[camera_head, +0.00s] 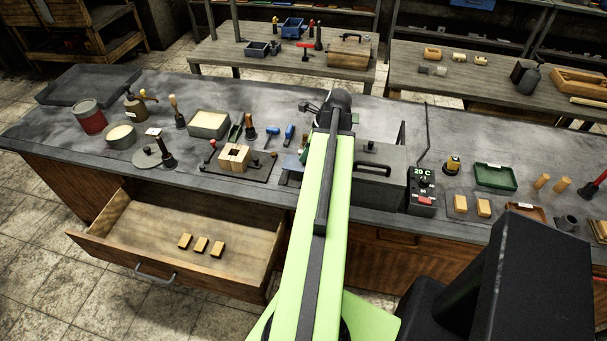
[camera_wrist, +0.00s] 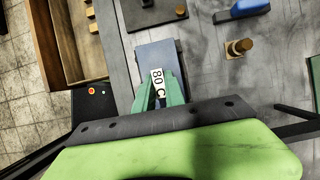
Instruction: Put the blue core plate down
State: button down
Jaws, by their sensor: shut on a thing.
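The blue core plate (camera_wrist: 155,55) is a flat blue-grey slab near the middle of the wrist view. A white tag reading "80 C" (camera_wrist: 158,82) shows at its near end. My gripper (camera_wrist: 159,90) has green fingers and is shut on that near end. The plate lies over the grey bench top near its front edge; I cannot tell whether it touches the bench. In the head view my green arm hides most of the gripper, and a bluish piece, likely the plate (camera_head: 291,163), shows just left of it.
A dark board with a wooden block (camera_head: 234,158) lies left of my gripper. A grey box (camera_head: 379,185) and a "20 C" meter (camera_head: 422,190) stand to the right. An open drawer (camera_head: 150,222) with wooden blocks juts out below. Blue-handled tools (camera_head: 289,131) lie behind.

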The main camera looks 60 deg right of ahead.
jog(key=shift+f+b, duration=2.05)
jog(key=shift+f, duration=0.7)
jog(key=c, duration=1.4)
grip_release()
jog(key=shift+r, duration=0.1)
jog(key=shift+r+p, duration=0.3)
jog(key=shift+p, duration=0.1)
jog(key=p+v, duration=1)
jog(key=v, duration=0.1)
jog(key=shift+r+p, duration=0.35)
jog(key=shift+p, duration=0.05)
jog(key=shift+s, duration=0.1)
